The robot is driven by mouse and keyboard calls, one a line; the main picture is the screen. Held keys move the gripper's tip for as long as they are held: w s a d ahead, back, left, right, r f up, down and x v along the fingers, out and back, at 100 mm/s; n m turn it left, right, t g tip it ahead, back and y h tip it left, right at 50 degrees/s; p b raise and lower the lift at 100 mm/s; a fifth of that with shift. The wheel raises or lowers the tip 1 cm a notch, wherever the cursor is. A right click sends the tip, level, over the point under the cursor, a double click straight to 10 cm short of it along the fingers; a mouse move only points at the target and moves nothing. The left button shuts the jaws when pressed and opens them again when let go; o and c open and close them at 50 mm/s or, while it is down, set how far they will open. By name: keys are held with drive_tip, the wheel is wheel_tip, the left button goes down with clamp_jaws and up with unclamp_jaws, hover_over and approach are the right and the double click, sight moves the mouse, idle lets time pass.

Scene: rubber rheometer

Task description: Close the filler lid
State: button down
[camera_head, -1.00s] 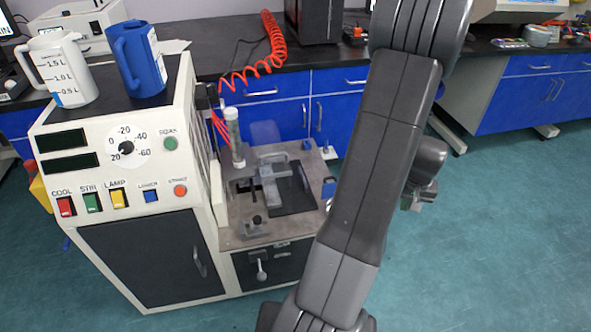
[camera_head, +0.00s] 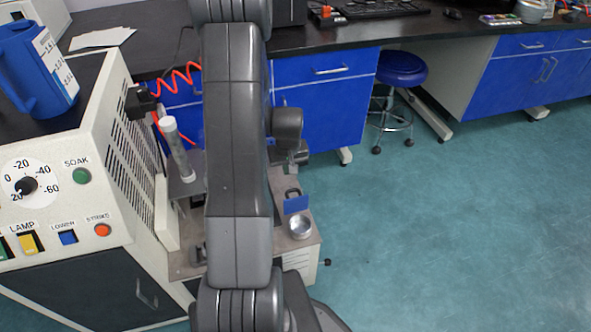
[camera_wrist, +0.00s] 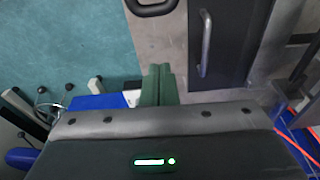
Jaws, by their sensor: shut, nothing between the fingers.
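In the head view, a small blue flap (camera_head: 296,204) stands raised beside a round metal cup (camera_head: 299,226) at the right edge of the machine's worktop (camera_head: 312,240). It looks like the filler lid, standing open. A dark loop (camera_head: 292,191) is just behind it. My gripper (camera_wrist: 158,72) shows in the wrist view, with its green fingers together and empty. It is over or near the worktop edge, left of a dark plate (camera_wrist: 226,50) with a bar handle (camera_wrist: 205,45). I cannot make out the flap in the wrist view. My arm hides much of the worktop in the head view.
A clear upright tube (camera_head: 178,150) stands left of my arm. The control cabinet (camera_head: 75,205), with a blue jug (camera_head: 38,75) on top, is at the left. A blue stool (camera_head: 402,70) stands behind. The floor (camera_head: 430,220) to the right is clear.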

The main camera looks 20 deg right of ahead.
sight(294, 199)
drive_tip(key=shift+s+a+f+b, duration=0.15)
drive_tip(key=shift+s+f, duration=0.4)
drive_tip(key=shift+s, duration=0.4)
drive_tip(key=shift+s+a+f+b, duration=0.15)
drive_tip(key=shift+s+f, duration=0.4)
drive_tip(key=shift+s, duration=0.35)
